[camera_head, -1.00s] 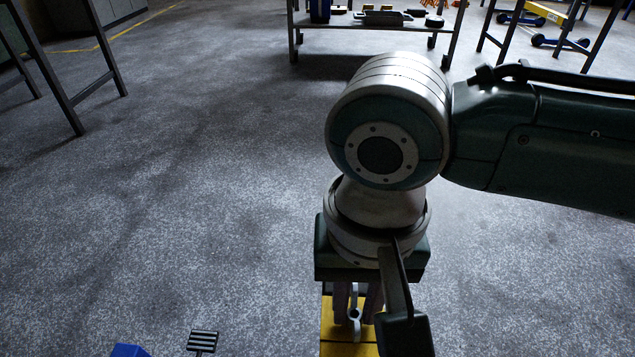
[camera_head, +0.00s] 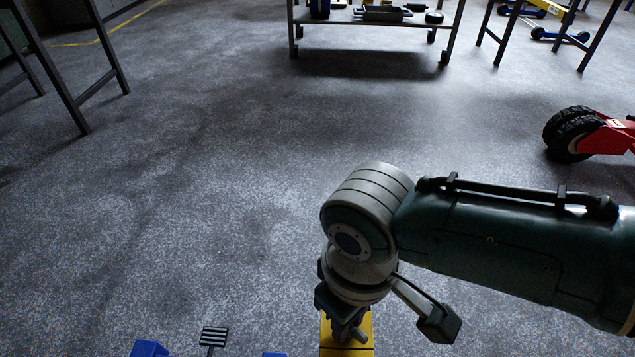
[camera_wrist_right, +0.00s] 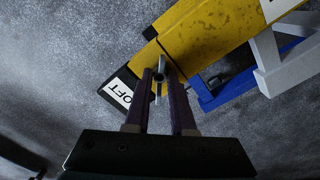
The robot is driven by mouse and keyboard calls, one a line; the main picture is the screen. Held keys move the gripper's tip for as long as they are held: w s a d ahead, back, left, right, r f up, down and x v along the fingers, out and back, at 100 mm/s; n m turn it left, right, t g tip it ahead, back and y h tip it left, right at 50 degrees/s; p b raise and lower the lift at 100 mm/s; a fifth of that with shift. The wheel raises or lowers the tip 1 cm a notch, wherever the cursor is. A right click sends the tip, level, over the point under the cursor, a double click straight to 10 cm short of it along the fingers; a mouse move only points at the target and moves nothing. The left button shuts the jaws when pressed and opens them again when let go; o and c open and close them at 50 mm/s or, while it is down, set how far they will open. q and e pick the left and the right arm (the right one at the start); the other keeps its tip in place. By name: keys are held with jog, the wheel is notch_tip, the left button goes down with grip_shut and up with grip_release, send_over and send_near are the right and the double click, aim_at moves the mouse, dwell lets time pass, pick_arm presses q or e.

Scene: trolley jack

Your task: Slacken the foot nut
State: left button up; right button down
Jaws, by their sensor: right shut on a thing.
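My right gripper (camera_head: 347,328) is low at the bottom of the head view, over a yellow beam (camera_head: 334,346). In the right wrist view my right gripper (camera_wrist_right: 161,88) has its two dark fingers on either side of a small grey winged nut (camera_wrist_right: 160,73) and is shut on it. The nut sits on the yellow beam (camera_wrist_right: 212,38), near its end. In the head view the fingers and wrist partly hide the nut. My left gripper is not in view.
Blue parts (camera_head: 150,349) and a black striped pad (camera_head: 213,336) are at the bottom left. A blue bar (camera_wrist_right: 228,88) and pale leg (camera_wrist_right: 285,72) adjoin the beam. A red item with black tyres (camera_head: 575,133) stands right. A bench (camera_head: 375,22) is behind; open floor lies between.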

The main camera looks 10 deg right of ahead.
jog(key=n, duration=0.6)
jog(key=shift+p, duration=0.4)
jog(key=n, duration=0.7)
jog(key=shift+f+n, duration=0.1)
jog(key=shift+n, duration=0.3)
jog(key=n, duration=0.6)
jog(key=shift+d, duration=0.1)
jog(key=n+b, duration=0.1)
jog(key=n, duration=0.5)
jog(key=shift+n, duration=0.4)
jog(key=c, duration=0.8)
grip_release()
jog(key=shift+o, duration=0.2)
